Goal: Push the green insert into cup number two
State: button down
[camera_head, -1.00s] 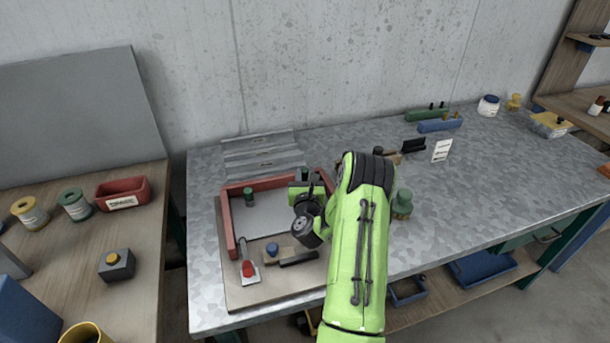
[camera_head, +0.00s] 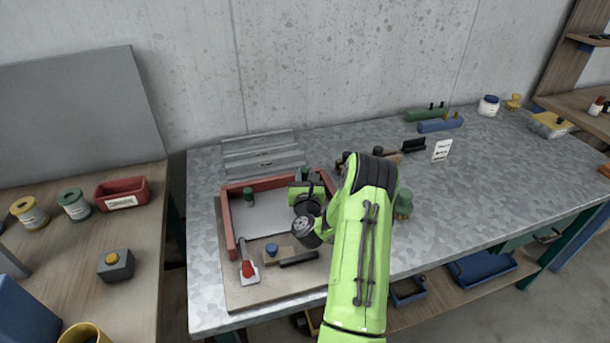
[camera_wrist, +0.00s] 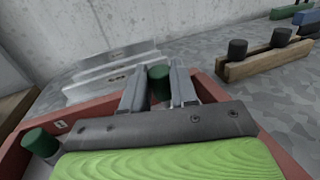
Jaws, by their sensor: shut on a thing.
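My gripper (camera_wrist: 158,82) is shut on a dark green cylinder (camera_wrist: 159,84), which stands upright between its two grey fingers in the wrist view. The same cylinder (camera_head: 305,174) shows at the back right of the red-walled tray in the head view. A second dark green cylinder (camera_head: 249,196) stands at the tray's back left, and it also shows at the left of the wrist view (camera_wrist: 40,143). I cannot read a cup number, and what lies under the held cylinder is hidden.
The red-walled tray (camera_head: 230,228) sits on a board on the metal bench (camera_head: 480,190). A red-handled tool (camera_head: 248,268) and a blue-topped block (camera_head: 272,249) lie at its front. A grey stepped rack (camera_head: 262,153) stands behind. A green knobbed piece (camera_head: 403,204) stands right of my arm.

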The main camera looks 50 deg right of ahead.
jog(key=shift+a+f+b, duration=0.1)
jog(key=shift+f+b, duration=1.6)
jog(key=shift+r+p, duration=1.25)
jog(key=shift+f+b, duration=0.2)
jog(key=shift+b, duration=0.15)
dwell(0.4)
jog(key=shift+f+b, duration=0.45)
jog(key=shift+f, duration=0.05)
jog(key=shift+r+p, duration=0.35)
jog(key=shift+p, duration=0.15)
jog(key=shift+r, duration=0.15)
